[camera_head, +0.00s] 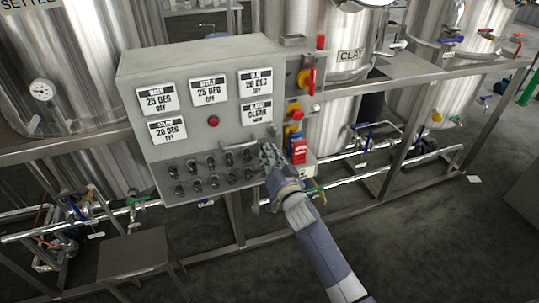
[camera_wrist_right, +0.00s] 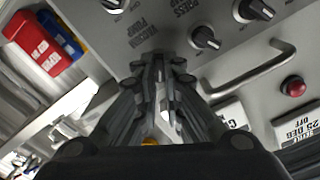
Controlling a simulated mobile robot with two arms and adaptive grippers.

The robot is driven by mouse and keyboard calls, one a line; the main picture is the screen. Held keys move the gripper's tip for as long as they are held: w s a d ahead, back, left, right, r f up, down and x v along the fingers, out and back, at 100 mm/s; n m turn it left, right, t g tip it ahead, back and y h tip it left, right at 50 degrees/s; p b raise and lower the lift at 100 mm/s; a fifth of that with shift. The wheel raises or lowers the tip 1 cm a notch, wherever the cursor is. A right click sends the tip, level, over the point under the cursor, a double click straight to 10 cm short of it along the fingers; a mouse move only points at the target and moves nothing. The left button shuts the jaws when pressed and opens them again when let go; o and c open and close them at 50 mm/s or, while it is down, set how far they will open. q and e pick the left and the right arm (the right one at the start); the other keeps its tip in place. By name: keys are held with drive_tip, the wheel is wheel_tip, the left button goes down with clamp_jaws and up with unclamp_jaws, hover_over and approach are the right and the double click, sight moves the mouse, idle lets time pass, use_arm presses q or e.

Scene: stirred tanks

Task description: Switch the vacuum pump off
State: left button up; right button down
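The grey control panel (camera_head: 222,130) carries rows of black rotary knobs along its lower part. In the right wrist view a printed label reading vacuum pump (camera_wrist_right: 146,38) lies just beyond my right fingertips. My right gripper (camera_head: 268,152) is at the right end of the upper knob row, and it also shows in the right wrist view (camera_wrist_right: 160,68). Its fingertips are close together at the panel face and cover the spot by the label. The vacuum pump knob itself is hidden, so I cannot tell whether the fingers grip it. My left gripper is not in view.
A metal handle (camera_wrist_right: 250,70) sticks out of the panel close to my right fingers. A red box (camera_head: 298,152) and red-yellow switches (camera_head: 296,110) stand right of the panel. Steel tanks (camera_head: 325,60) stand behind, with pipes below. A small metal step (camera_head: 134,256) is at lower left.

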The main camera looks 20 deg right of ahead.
drive_tip(key=shift+n, duration=0.3)
drive_tip(key=n, duration=1.1)
drive_tip(key=shift+a, duration=0.3)
drive_tip(key=shift+n, duration=0.3)
idle(0.3)
drive_tip(key=c, duration=1.7)
unclamp_jaws()
drive_tip(key=shift+s, duration=0.15)
drive_tip(key=s, duration=1.1)
drive_tip(key=shift+s+d, duration=0.15)
drive_tip(key=shift+s, duration=0.25)
